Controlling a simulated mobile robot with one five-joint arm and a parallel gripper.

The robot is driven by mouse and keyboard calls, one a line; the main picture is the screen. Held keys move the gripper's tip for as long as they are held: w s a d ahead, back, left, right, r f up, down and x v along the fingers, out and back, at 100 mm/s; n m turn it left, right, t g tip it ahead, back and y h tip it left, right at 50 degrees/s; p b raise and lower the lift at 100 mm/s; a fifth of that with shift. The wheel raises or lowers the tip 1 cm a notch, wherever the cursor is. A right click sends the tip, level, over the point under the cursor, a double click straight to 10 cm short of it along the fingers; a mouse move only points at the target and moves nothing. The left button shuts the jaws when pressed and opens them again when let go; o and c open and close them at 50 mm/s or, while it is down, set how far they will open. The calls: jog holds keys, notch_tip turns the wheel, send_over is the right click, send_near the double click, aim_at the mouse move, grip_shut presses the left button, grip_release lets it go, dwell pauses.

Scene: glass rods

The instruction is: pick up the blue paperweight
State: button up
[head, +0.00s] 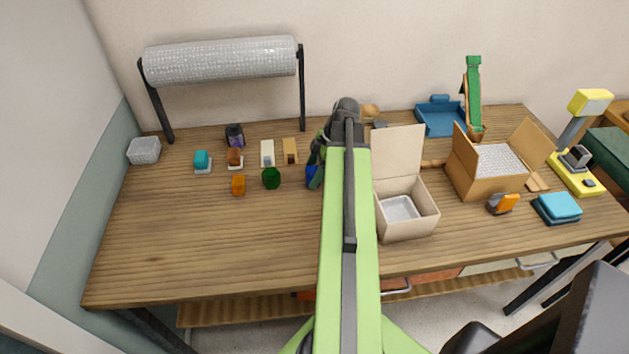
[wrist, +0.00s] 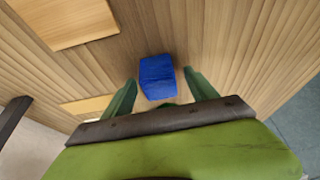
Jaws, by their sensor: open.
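The blue paperweight (wrist: 157,77) is a small faceted block on the wooden table, seen in the wrist view just ahead of and between my fingers. In the head view only a sliver of the blue paperweight (head: 311,174) shows beside my gripper (head: 316,168), the rest being hidden by it. My gripper (wrist: 160,92) is open in the wrist view, one dark green finger to each side of the block. I cannot tell if either finger touches it.
A green block (head: 271,178) and an orange block (head: 238,185) stand to the left. An open beige box (head: 408,222) stands close on the right, and a cardboard box (head: 466,182) beyond it. The table's front left (head: 200,250) is clear.

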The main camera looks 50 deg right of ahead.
aim_at(313, 170)
jog(key=shift+r, duration=0.1)
grip_shut()
dwell(0.4)
notch_tip(313, 170, up, 10)
jog(key=p, duration=1)
jog(key=shift+r, duration=0.1)
